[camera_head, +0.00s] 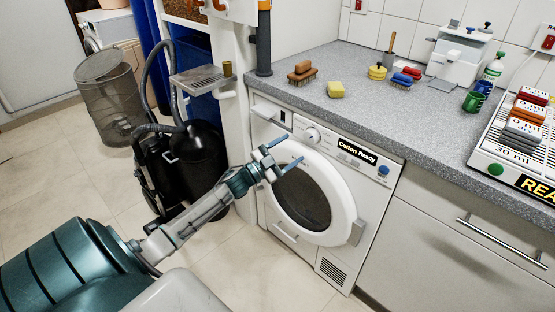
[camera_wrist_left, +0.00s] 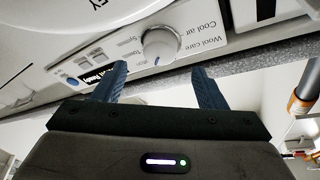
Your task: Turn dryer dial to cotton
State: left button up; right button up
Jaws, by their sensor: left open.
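The white dryer (camera_head: 262,128) stands under the grey counter. Its round dial (camera_head: 312,135) is on the upper front panel, left of a black display (camera_head: 357,152) reading "Cotton Ready". My left gripper (camera_head: 286,152) is open and empty, in front of the dryer just lower left of the dial. In the wrist view its blue fingers (camera_wrist_left: 160,72) are spread, with the dial beyond them, apparently untouched. My right gripper is out of view.
The round dryer door (camera_head: 338,232) is closed below the panel. A black vacuum cleaner (camera_head: 197,160) and a small metal shelf (camera_head: 203,79) stand to the left. Brushes (camera_head: 302,72) and a yellow sponge (camera_head: 336,89) lie on the counter (camera_head: 370,105).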

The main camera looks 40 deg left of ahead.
pick_arm(q)
jog(key=v, duration=0.5)
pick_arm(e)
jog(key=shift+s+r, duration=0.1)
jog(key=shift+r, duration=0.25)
pick_arm(q)
jog(key=shift+f, duration=0.1)
